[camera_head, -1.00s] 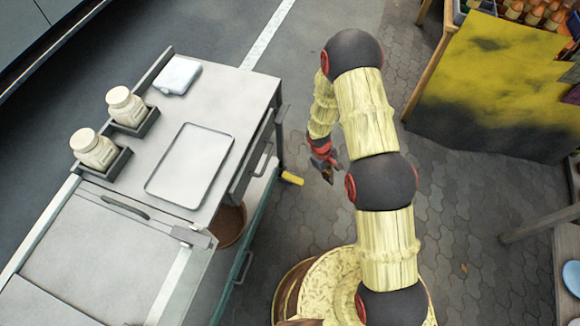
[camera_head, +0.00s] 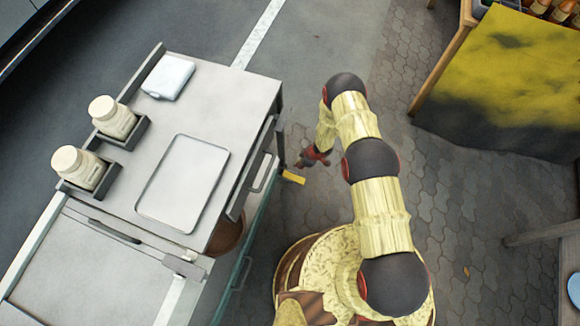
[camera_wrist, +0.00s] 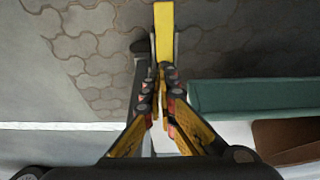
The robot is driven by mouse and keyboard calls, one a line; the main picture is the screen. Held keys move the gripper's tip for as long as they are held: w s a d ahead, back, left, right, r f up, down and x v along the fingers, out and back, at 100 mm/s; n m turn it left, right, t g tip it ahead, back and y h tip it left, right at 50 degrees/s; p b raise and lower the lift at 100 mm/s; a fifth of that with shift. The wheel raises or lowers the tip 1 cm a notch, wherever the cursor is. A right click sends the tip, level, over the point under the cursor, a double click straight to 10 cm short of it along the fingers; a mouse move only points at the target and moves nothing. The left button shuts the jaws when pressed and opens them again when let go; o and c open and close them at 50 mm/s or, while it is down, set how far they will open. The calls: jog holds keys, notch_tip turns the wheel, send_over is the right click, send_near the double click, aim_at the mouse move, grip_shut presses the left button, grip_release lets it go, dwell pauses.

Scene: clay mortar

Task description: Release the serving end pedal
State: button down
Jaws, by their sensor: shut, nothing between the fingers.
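The pedal, a short yellow bar (camera_head: 292,177), sticks out low at the right end of the grey serving cart (camera_head: 262,92). In the wrist view the yellow bar (camera_wrist: 164,28) stands out straight ahead, just beyond my fingertips. My gripper (camera_head: 303,163) is beside the pedal, slightly above it in the head picture. In the wrist view my gripper (camera_wrist: 160,88) is shut, with its fingers converged and empty. I cannot tell whether the fingertips touch the pedal. A dark post beside the bar (camera_wrist: 140,75) shows in the wrist view.
The cart top holds a tray (camera_head: 183,183), two lidded jars (camera_head: 112,117) and a pale box (camera_head: 168,78). Drawer handles (camera_head: 264,172) project from its right side. A table with a yellow cloth (camera_head: 500,80) stands at right.

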aim_at(286, 173)
jog(key=shift+a+r, duration=0.25)
jog(key=shift+a, duration=0.3)
jog(key=shift+f, duration=0.1)
jog(key=b+x, duration=0.6)
jog(key=x, duration=0.7)
jog(key=shift+a+f, duration=0.15)
jog(key=shift+f, duration=0.25)
